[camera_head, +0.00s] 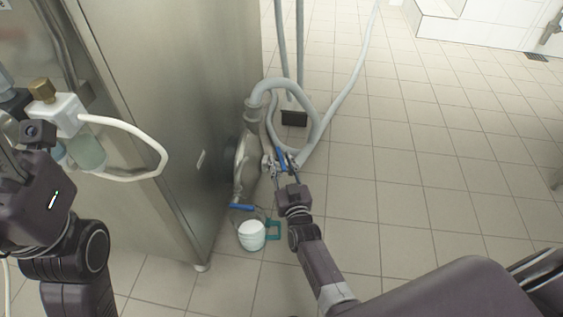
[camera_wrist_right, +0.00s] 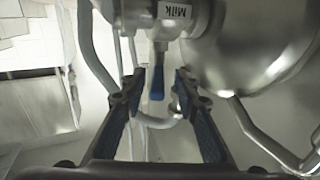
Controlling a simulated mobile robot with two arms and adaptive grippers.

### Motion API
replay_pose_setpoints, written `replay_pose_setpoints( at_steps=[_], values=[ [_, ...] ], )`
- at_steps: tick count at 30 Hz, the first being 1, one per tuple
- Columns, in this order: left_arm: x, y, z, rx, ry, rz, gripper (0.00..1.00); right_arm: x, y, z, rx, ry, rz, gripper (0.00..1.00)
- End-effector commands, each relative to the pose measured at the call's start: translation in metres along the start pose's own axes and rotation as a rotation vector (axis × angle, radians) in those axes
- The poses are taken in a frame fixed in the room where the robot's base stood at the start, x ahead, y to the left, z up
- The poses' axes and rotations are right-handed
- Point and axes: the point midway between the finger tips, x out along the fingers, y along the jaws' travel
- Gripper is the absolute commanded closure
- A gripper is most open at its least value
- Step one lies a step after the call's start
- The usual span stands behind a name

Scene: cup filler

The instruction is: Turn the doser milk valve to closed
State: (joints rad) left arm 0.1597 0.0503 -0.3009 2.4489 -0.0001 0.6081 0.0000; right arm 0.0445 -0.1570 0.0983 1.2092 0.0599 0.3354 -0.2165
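The doser (camera_head: 249,165) is a rounded metal body on the side of the steel cabinet. Its milk valve, labelled "Milk" (camera_wrist_right: 178,11), shows at the top of the right wrist view. The valve's blue lever (camera_wrist_right: 157,83) hangs down from it, and the lever also shows in the head view (camera_head: 281,157). My right gripper (camera_wrist_right: 157,80) is open, with one finger on each side of the lever's tip and visible gaps. It also shows at the valve in the head view (camera_head: 280,168). My left gripper (camera_head: 20,135) is at the left edge; its fingers are not clear.
A second blue handle (camera_head: 241,207) sits low on the doser, above a jug with white contents and a teal handle (camera_head: 252,236). Grey hoses (camera_head: 284,88) loop behind the valve. The steel cabinet (camera_head: 185,110) stands left.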

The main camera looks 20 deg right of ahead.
Motion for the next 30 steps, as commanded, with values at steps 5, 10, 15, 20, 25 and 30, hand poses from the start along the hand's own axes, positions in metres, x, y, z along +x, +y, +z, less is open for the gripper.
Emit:
replay_pose_setpoints(
  at_steps=[5,10,15,20,25,30],
  values=[
    [-0.001,0.0,0.002,0.002,-0.006,0.002,0.48,-0.001,0.001,0.0,-0.001,0.0,0.001,0.72],
    [0.0,0.0,0.001,0.002,-0.004,0.002,0.48,-0.014,0.001,0.002,0.0,-0.002,0.001,0.72],
    [0.0,0.0,0.001,0.001,-0.001,0.002,0.48,-0.041,0.0,0.002,0.001,-0.002,0.001,0.72],
    [0.0,0.0,0.0,0.001,0.0,0.001,0.48,-0.063,0.0,0.001,0.001,-0.002,0.0,0.72],
    [0.0,0.0,0.0,0.001,0.001,0.001,0.48,-0.074,0.0,0.001,0.0,-0.001,0.0,0.72],
    [0.001,0.0,0.0,0.001,0.001,0.001,0.48,-0.075,0.0,0.0,0.0,0.001,0.0,0.72]
  ],
)
